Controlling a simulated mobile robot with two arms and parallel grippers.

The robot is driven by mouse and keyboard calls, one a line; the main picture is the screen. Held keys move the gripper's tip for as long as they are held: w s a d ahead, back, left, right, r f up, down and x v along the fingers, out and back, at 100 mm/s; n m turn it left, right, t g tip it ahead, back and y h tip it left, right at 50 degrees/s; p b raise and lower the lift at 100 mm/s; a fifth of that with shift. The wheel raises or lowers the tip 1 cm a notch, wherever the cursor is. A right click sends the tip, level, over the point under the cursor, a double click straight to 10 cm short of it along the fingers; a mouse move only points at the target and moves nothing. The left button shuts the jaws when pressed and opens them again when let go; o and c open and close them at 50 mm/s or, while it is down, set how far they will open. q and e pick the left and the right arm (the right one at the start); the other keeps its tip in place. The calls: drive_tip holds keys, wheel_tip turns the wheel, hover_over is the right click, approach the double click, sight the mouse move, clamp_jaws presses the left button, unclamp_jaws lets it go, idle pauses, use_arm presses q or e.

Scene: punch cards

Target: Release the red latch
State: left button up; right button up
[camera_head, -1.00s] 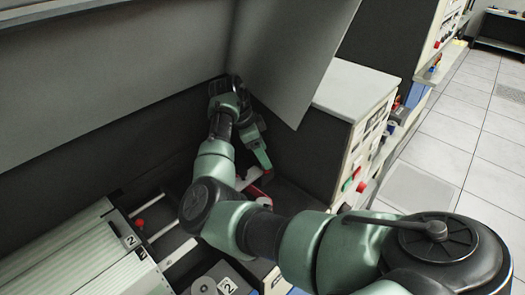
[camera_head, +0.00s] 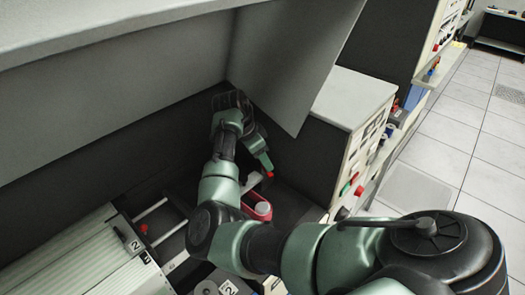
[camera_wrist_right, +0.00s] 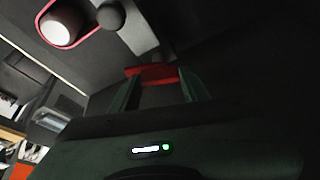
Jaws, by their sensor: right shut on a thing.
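The red latch (camera_wrist_right: 150,71) is a small red bar at the fingertips of my right gripper (camera_wrist_right: 158,80) in the right wrist view. The gripper is shut on it; the fingers cover part of the latch. In the head view, my right gripper (camera_head: 267,167) reaches down into the dark recess of the machine, with a bit of red (camera_head: 269,175) at its tip. My left gripper is not in view.
A red-rimmed pocket (camera_head: 262,208) holding a pale round part lies just below the gripper, with a light bar beside it. A red knob (camera_head: 143,228) sits at the left near slotted panels. A dark upright panel (camera_head: 300,60) hangs close to the right of the arm.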

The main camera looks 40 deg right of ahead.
sight(257, 174)
drive_tip(key=shift+r+n+t+p, duration=0.1)
drive_tip(key=shift+n+t+p, duration=0.2)
drive_tip(key=shift+n, duration=0.5)
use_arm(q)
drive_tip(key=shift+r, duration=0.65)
use_arm(e)
drive_tip(key=shift+s+n+t, duration=0.1)
drive_tip(key=shift+n+t, duration=0.4)
drive_tip(key=shift+n, duration=0.6)
drive_tip(key=o, duration=1.4)
drive_tip(key=shift+c, duration=0.2)
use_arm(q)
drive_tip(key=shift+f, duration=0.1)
use_arm(e)
drive_tip(key=shift+a+r+b, duration=0.2)
drive_tip(key=shift+r+b, duration=0.1)
drive_tip(key=shift+r, duration=0.1)
use_arm(q)
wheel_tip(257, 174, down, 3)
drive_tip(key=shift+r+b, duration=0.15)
drive_tip(key=shift+b, duration=0.95)
use_arm(e)
drive_tip(key=v, duration=0.7)
